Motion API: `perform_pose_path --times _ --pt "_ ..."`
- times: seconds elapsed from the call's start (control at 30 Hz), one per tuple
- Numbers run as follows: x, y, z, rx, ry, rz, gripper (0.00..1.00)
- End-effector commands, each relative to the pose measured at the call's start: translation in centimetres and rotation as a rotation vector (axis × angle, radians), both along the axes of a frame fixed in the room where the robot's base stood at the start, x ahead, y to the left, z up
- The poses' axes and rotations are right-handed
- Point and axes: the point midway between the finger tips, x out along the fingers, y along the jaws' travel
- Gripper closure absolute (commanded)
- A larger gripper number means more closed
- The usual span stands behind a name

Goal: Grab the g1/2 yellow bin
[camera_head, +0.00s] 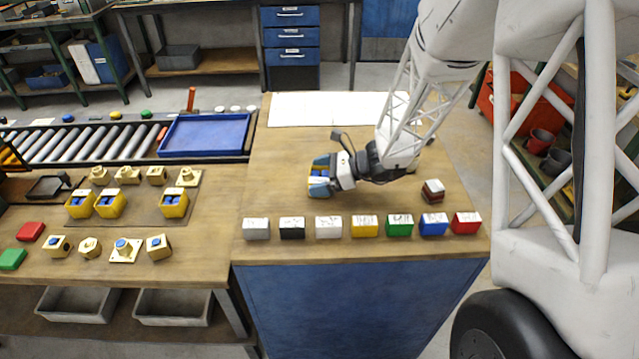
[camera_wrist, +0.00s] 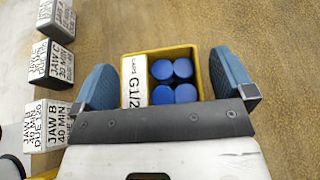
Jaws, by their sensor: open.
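A small yellow bin (camera_wrist: 160,53) labelled G1/2 sits on the wooden bench, seen from above in the wrist view. It holds several round blue caps (camera_wrist: 174,82), with its white label on the left side. My gripper (camera_wrist: 167,82) is open, with one blue-grey finger on each side of the bin and a gap visible on both sides. The near part of the bin is hidden behind my gripper's palm. In the head view my gripper (camera_head: 321,182) is low over the bench and covers most of the bin.
A row of labelled coloured blocks (camera_head: 364,226) lines the bench's front edge. A stack of small brown, white and red pieces (camera_head: 432,191) stands right of my gripper. Similar yellow bins (camera_head: 110,205) with blue contents stand on the left table. A blue tray (camera_head: 205,135) lies by the rollers.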

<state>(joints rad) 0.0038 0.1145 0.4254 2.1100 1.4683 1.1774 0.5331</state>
Motion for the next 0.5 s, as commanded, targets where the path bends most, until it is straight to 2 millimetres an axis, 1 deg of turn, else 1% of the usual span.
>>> perform_pose_path --times 0.3,0.33,0.5 --pt "0.00 -0.01 0.00 0.000 0.000 0.000 0.00" --pt "0.00 -0.01 0.00 0.000 0.000 0.000 0.02" --pt "0.00 -0.01 0.00 0.000 0.000 0.000 0.28"
